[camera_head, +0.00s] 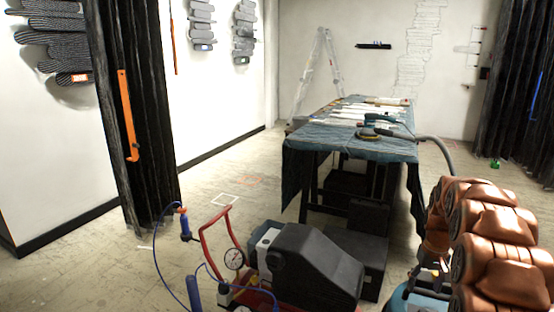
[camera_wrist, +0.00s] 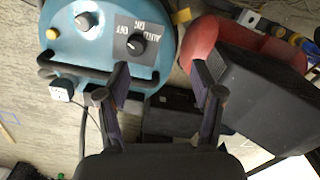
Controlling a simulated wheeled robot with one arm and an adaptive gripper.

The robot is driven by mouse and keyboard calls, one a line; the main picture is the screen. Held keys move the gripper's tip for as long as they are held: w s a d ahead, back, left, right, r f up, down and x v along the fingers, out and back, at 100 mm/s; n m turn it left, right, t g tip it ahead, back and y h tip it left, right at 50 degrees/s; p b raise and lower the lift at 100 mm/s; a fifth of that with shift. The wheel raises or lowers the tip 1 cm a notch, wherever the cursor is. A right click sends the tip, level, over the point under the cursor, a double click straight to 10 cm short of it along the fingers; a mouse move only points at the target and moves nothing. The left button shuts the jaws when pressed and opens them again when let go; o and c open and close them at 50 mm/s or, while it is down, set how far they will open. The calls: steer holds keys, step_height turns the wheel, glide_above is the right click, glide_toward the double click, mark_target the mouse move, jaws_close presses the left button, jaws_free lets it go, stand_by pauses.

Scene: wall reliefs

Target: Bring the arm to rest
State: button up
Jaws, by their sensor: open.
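My gripper (camera_wrist: 161,88) is open in the wrist view, with its two dark fingers apart and nothing between them. It hangs over a blue machine (camera_wrist: 75,55) with knobs and a black handle, and a red and black compressor (camera_wrist: 255,95) is at the right. I cannot tell how far above them the fingers are. In the head view my copper-coloured arm is at the lower right, and the gripper itself is not visible there.
In the head view the compressor (camera_head: 310,268) with a red handle stands low in front, and the blue machine (camera_head: 405,299) is partly hidden by my arm. A cloth-covered table (camera_head: 310,138) with tools stands behind. Black curtains (camera_head: 135,110) hang at left. Floor between curtain and table is mostly clear.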

steer(key=s+a+r+g, duration=0.1)
steer(key=s+a+r, duration=0.3)
steer(key=s+a, duration=0.4)
steer(key=s+a+r, duration=0.4)
steer(key=s+a, duration=0.4)
steer(key=s+a+n+g, duration=0.1)
steer(key=s+a, duration=0.3)
steer(key=s, duration=0.7)
steer(key=s+a+n, duration=0.1)
steer(key=s+a, duration=0.4)
steer(key=s, duration=0.6)
step_height(320, 180, up, 23)
steer(key=s+p, duration=0.1)
steer(key=p, duration=2)
steer(key=shift+s+d+t+p, duration=0.25)
steer(key=shift+t+p, duration=0.05)
steer(key=shift+f, duration=0.1)
